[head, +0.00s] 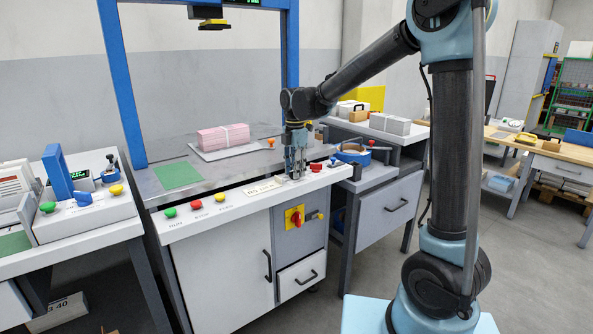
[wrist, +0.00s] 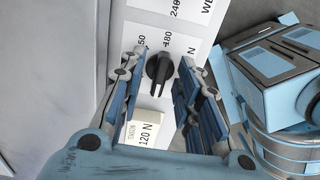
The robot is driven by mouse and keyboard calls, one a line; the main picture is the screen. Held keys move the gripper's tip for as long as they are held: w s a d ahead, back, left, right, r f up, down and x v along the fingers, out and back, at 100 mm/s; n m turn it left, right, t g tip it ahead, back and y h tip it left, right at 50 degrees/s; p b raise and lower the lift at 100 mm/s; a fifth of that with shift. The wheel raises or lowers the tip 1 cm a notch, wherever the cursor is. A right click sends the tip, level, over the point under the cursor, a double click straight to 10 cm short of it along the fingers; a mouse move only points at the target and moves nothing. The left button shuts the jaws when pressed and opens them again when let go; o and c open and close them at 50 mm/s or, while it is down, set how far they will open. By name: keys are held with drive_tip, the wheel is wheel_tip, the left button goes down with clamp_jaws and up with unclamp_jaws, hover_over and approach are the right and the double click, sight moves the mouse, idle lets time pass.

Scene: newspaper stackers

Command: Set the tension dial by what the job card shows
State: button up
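The tension dial is a black knob (wrist: 159,69) on a white panel in the wrist view. Marks near it read 180 and a number ending in 50; 240 stands further up. The knob's long axis points roughly toward the 180 side; its exact setting is hard to tell. A cream plate (wrist: 146,128) below it reads 120 N; I cannot tell whether it is the job card. My gripper (wrist: 162,60) is open, one finger on each side of the knob, with gaps visible. In the head view, my gripper (head: 295,176) is over the bench's front panel and hides the dial.
The front panel carries green (head: 170,212), red and yellow buttons to the left and a cream plate (head: 262,187). A red-yellow switch (head: 296,217) is below. A pink paper bundle (head: 222,137) lies behind under the blue frame (head: 122,90).

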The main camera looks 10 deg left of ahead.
drive_tip(key=shift+c, duration=0.2)
clamp_jaws()
drive_tip(key=shift+d, duration=0.15)
drive_tip(key=m, duration=0.4)
drive_tip(key=shift+m, duration=0.4)
drive_tip(key=m, duration=0.9)
drive_tip(key=shift+m, duration=1.9)
drive_tip(key=shift+w, duration=0.1)
